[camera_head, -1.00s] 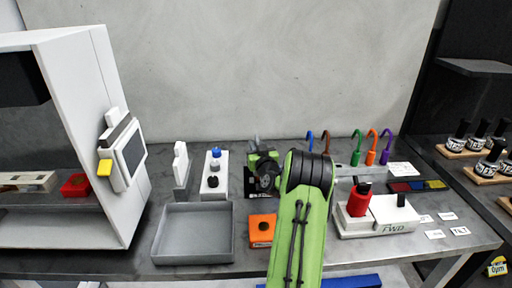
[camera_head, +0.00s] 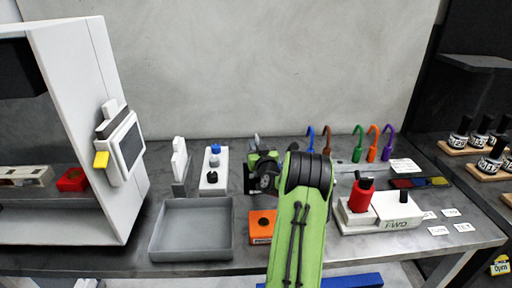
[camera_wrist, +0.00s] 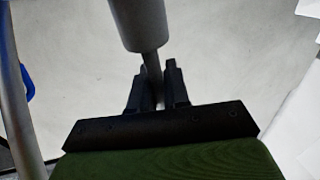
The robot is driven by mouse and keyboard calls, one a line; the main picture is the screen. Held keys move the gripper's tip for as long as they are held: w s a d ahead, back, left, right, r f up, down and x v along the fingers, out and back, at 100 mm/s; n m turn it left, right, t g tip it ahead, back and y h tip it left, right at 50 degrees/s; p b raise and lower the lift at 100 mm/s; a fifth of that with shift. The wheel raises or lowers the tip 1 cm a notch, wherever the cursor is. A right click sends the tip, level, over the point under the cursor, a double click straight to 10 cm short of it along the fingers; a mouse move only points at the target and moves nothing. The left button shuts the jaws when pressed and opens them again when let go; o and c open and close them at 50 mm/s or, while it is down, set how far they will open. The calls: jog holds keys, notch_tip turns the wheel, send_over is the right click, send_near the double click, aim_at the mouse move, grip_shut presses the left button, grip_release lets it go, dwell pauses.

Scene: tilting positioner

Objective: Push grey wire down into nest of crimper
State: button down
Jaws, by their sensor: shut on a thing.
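In the wrist view, my gripper (camera_wrist: 158,88) is shut on the thin grey stem of what looks like the grey wire (camera_wrist: 138,20). A thicker grey cylinder of it continues up past the fingertips to the top edge. In the head view, my gripper (camera_head: 262,175) is mostly hidden by my green arm. A small grey tip (camera_head: 256,141) stands above it, probably the same wire. I cannot make out the crimper or its nest for certain, and no contact between wire and nest can be seen.
Blue, brown, green, orange and purple hooked wires (camera_head: 373,144) stand at the back right. A white FWD unit (camera_head: 380,223) with a red knob is right of my arm. An empty grey tray (camera_head: 191,252) and an orange block (camera_head: 262,226) lie left. A white cabinet (camera_head: 118,130) bounds the left.

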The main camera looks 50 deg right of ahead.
jog(key=shift+f+b, duration=0.45)
jog(key=shift+b, duration=0.05)
jog(key=c, duration=1)
grip_release()
jog(key=shift+s+a+f+b, duration=0.15)
jog(key=shift+s+a+b, duration=0.15)
jog(key=shift+b, duration=0.35)
jog(key=b+v, duration=1.1)
jog(key=v, duration=0.4)
jog(key=shift+b, duration=0.4)
